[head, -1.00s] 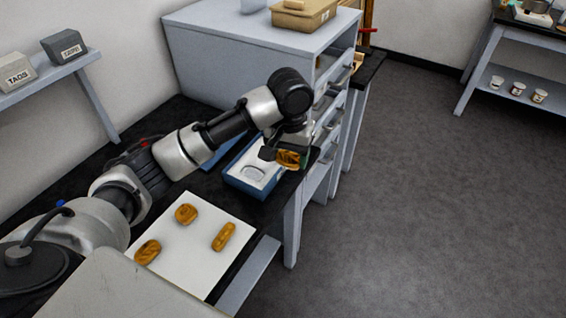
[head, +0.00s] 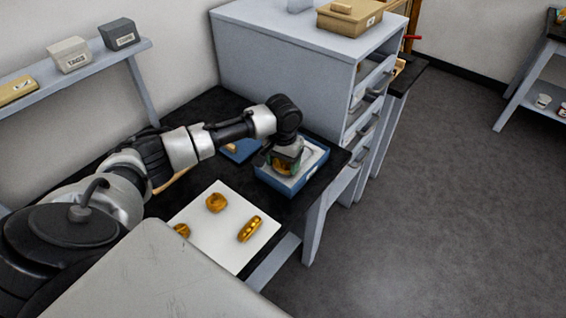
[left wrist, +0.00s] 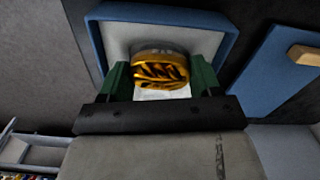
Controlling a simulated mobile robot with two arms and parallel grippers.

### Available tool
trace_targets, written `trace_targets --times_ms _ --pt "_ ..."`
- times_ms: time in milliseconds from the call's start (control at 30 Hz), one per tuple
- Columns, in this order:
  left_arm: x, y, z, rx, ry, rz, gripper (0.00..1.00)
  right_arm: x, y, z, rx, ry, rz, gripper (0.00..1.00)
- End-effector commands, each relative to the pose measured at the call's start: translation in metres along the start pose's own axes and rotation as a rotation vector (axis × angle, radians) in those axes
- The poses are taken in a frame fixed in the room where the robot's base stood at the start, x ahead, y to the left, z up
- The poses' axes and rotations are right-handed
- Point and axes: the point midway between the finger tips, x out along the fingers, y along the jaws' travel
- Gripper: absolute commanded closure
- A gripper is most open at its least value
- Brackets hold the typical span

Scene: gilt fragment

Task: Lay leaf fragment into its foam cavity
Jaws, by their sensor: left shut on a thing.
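My left gripper (head: 284,160) is shut on the golden leaf fragment, which shows clearly between the green-padded fingers in the left wrist view (left wrist: 160,71). In the head view the gripper mostly hides the fragment. The gripper is over the blue foam-lined tray (head: 291,189). In the left wrist view the tray (left wrist: 94,38) has pale foam (left wrist: 120,36), and the grey cavity edge shows just beyond the fragment. I cannot tell whether the fragment touches the foam. My right gripper is not in view.
A white mat (head: 215,237) holds other golden pieces, including a round one (head: 216,202) and a long one (head: 250,228). A blue lid-like panel (head: 241,150) lies beside the tray. A grey drawer cabinet (head: 290,70) stands close behind the tray.

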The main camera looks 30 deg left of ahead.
Motion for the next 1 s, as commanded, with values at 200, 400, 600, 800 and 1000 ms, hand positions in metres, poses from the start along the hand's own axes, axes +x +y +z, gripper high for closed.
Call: trace_targets --times_ms 200,400,600,800,1000 --pt "0.013 0.000 0.000 0.000 0.002 0.000 0.59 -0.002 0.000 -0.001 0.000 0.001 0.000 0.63" --pt "0.013 0.000 0.000 0.000 0.001 0.000 0.59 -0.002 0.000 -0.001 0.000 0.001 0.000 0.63" --pt "0.020 0.001 0.001 0.001 -0.002 -0.001 0.59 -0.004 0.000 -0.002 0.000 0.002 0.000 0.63" --pt "0.029 0.002 0.003 0.002 -0.008 -0.001 0.59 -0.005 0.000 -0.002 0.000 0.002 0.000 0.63" --pt "0.031 0.002 0.003 0.001 -0.009 0.000 0.18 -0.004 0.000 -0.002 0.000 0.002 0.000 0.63"
